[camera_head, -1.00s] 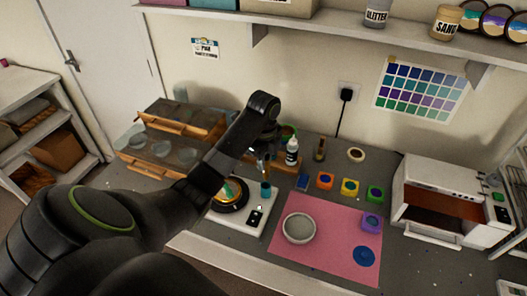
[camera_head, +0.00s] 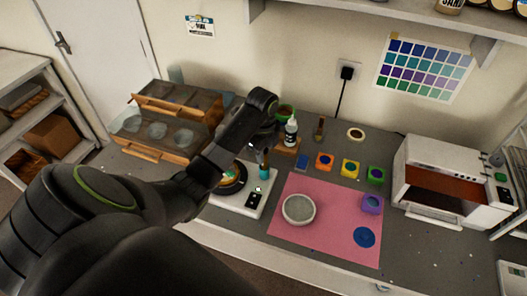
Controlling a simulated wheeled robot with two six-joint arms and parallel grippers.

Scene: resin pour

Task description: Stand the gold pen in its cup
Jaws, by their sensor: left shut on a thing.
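My left gripper (camera_head: 262,149) comes in from the left and reaches over the back of the white scale. It is shut on the gold pen (camera_head: 264,158), of which only a thin sliver shows below the jaws. A small teal cup (camera_head: 264,171) stands directly under the jaws, beside the round dark plate of the scale. The pen's lower end is at the cup's mouth in this view; I cannot tell how far it is inside. My own arm hides much of the pen. My right gripper is not in view.
The white scale (camera_head: 257,202) is close to the cup. A white-capped bottle (camera_head: 291,131) and a green pot (camera_head: 286,112) stand just behind. A pink mat (camera_head: 330,244) with a grey bowl (camera_head: 299,209) lies to the right. A drawer cabinet (camera_head: 172,157) stands left.

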